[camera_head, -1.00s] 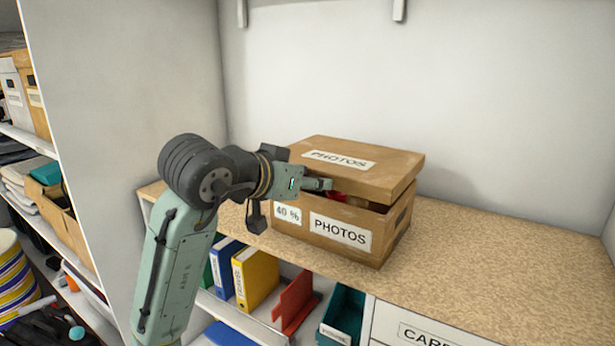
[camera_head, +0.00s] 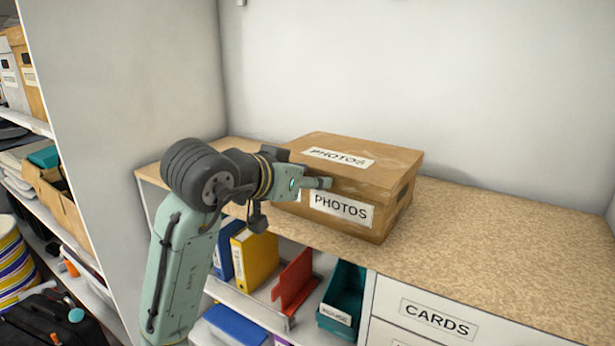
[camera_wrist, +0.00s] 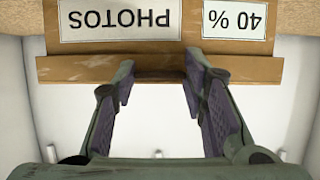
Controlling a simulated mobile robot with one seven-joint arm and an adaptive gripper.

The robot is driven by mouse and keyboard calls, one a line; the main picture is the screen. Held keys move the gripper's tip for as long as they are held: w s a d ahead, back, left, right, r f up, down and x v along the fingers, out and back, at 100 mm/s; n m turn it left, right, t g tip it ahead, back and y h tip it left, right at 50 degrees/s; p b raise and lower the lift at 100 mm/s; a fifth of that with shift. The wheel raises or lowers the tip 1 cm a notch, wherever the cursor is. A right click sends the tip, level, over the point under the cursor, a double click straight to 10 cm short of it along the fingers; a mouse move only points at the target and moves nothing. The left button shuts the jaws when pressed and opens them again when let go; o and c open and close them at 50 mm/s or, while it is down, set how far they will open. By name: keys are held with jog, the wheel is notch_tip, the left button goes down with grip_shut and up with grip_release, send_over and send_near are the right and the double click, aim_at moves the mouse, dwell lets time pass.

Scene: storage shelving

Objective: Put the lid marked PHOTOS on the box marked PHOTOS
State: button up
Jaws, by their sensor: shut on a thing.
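The brown lid (camera_head: 385,160) marked PHOTOS lies over the top of the brown box (camera_head: 341,208) marked PHOTOS, and no open gap shows between them in the head view. My gripper (camera_head: 324,183) is at the lid's front left edge, shut on the lid. In the wrist view my gripper (camera_wrist: 160,72) has its fingers at the brown lid's edge (camera_wrist: 80,69), and the box front (camera_wrist: 157,50) shows upside down with PHOTOS and 40 % labels. In the head view my gripper hides the 40 % label. The box's inside is hidden.
The speckled worktop (camera_head: 500,235) is clear to the right of the box. A grey panel (camera_head: 130,90) stands at the left. Below are a yellow binder (camera_head: 255,260), a red divider (camera_head: 294,282), a teal bin (camera_head: 343,300) and a drawer marked CARDS (camera_head: 437,318).

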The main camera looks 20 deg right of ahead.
jog(key=o, duration=1.3)
jog(key=v, duration=1.2)
